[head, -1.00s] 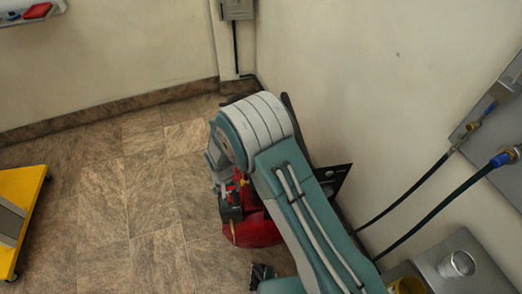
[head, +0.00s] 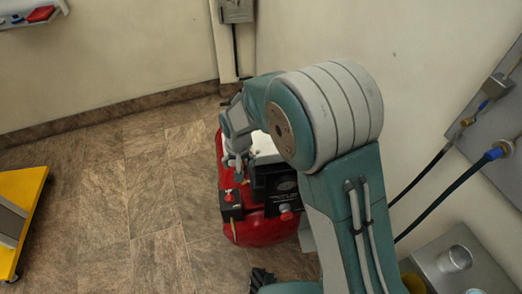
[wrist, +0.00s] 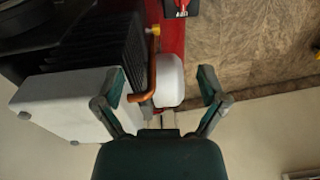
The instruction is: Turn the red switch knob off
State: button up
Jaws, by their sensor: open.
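A red air compressor (head: 245,232) stands on the floor by the wall. A small black switch box (head: 231,212) with a red knob (head: 228,197) sits on its left side in the head view. In the wrist view part of a black box with a red piece (wrist: 180,4) shows at the top edge, cut off. My gripper (wrist: 160,88) is open and empty. It is over the far part of the compressor, beyond the knob in the head view, apart from it. A white cylinder (wrist: 169,80) and a copper pipe (wrist: 152,65) show between its fingers. The knob's setting cannot be made out.
A black finned block (wrist: 100,50) and a white housing (wrist: 70,105) lie close to the left finger. The wall (head: 410,80) is on the right, with hoses (head: 450,195). A yellow cart (head: 22,190) stands far left. The tiled floor (head: 130,210) between is clear.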

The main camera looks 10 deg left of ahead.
jog(key=d+r+t, duration=0.1)
jog(key=d+r, duration=0.5)
jog(key=r, duration=0.3)
jog(key=shift+s+d+r+m, duration=0.15)
jog(key=shift+s+d+m, duration=0.15)
jog(key=shift+s+d, duration=0.05)
jog(key=s+d+r+m+t, duration=0.1)
jog(key=s+d+r, duration=0.2)
jog(key=d+r, duration=0.35)
jog(key=s+d+r+t, duration=0.1)
jog(key=s+d+r, duration=0.3)
jog(key=d+r, duration=0.25)
jog(key=s+d+r+m+t, duration=0.1)
jog(key=s+d+r+t, duration=0.1)
jog(key=s+d, duration=0.6)
jog(key=s+r, duration=0.1)
jog(key=s, duration=0.2)
jog(key=shift+s+d, duration=0.2)
jog(key=shift+d, duration=0.15)
